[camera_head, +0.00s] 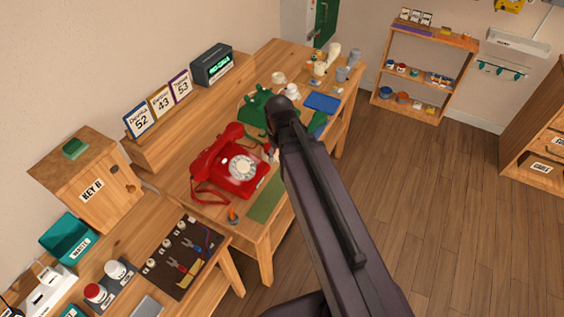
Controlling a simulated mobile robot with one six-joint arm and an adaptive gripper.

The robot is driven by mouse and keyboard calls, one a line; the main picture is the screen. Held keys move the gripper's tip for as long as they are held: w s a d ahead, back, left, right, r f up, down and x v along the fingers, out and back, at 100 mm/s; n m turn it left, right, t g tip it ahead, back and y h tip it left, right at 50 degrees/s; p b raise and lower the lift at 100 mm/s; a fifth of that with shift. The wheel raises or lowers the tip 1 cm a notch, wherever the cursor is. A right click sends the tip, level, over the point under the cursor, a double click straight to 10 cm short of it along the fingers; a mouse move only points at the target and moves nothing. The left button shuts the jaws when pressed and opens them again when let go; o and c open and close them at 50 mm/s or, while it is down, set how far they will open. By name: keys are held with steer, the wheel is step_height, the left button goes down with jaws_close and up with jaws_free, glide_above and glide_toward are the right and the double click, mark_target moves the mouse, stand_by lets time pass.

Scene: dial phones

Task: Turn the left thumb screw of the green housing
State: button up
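A green telephone body (257,107) stands on the wooden bench behind the red phone. My dark arm covers its right side. Another dark green piece (319,122) shows just right of my arm; I cannot tell whether it belongs to the same housing. No thumb screw can be made out at this size. My arm reaches up from the lower right and ends in front of the green phone. My gripper is not visible; the arm seems to hide it.
A red dial phone (232,165) with its cord stands left of my arm, beside a green mat (268,198). A blue tray (322,102), cups and small parts lie at the bench's far end. A tool mat (186,258) lies front left. The floor (430,200) at right is clear.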

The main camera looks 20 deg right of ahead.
steer(key=shift+s+f+m, duration=0.15)
steer(key=shift+s+m, duration=1.15)
steer(key=shift+s, duration=0.1)
step_height(320, 180, up, 3)
steer(key=m+p, duration=0.3)
steer(key=m, duration=0.3)
glide_above(262, 131)
steer(key=shift+f, duration=0.1)
steer(key=shift+f+b, duration=0.2)
steer(key=shift+b, duration=0.15)
step_height(262, 131, down, 14)
steer(key=b, duration=1.3)
steer(key=shift+r, duration=0.25)
steer(key=shift+b, duration=0.3)
jaws_close()
